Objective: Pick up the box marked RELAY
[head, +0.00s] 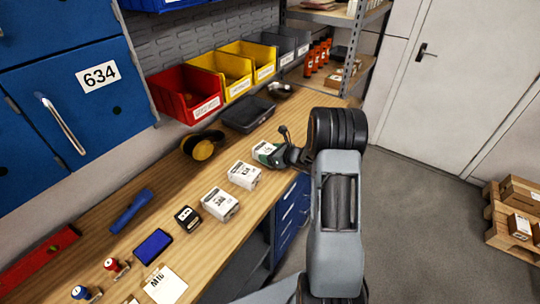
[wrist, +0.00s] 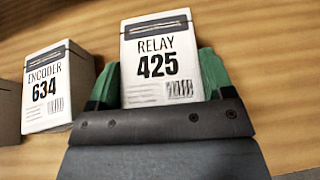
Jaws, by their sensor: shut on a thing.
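The white RELAY box (wrist: 158,62), marked RELAY 425 with a barcode, stands upright between the two green fingers of my gripper (wrist: 158,76) in the wrist view. The fingers are shut on its two sides. In the head view the box (head: 263,149) is at the far end of a row of boxes on the workbench, partly hidden by my gripper (head: 272,155). I cannot tell whether its base still touches the wood. A white box marked ENCODER 634 (wrist: 47,88) stands to its left in the wrist view, with a gap between them.
More boxes stand nearer on the bench (head: 120,240): white boxes (head: 220,204) and a small black one (head: 187,219). Yellow-black ear defenders (head: 203,146) and a dark tray (head: 247,115) lie behind. Red (head: 188,97) and yellow bins line the wall.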

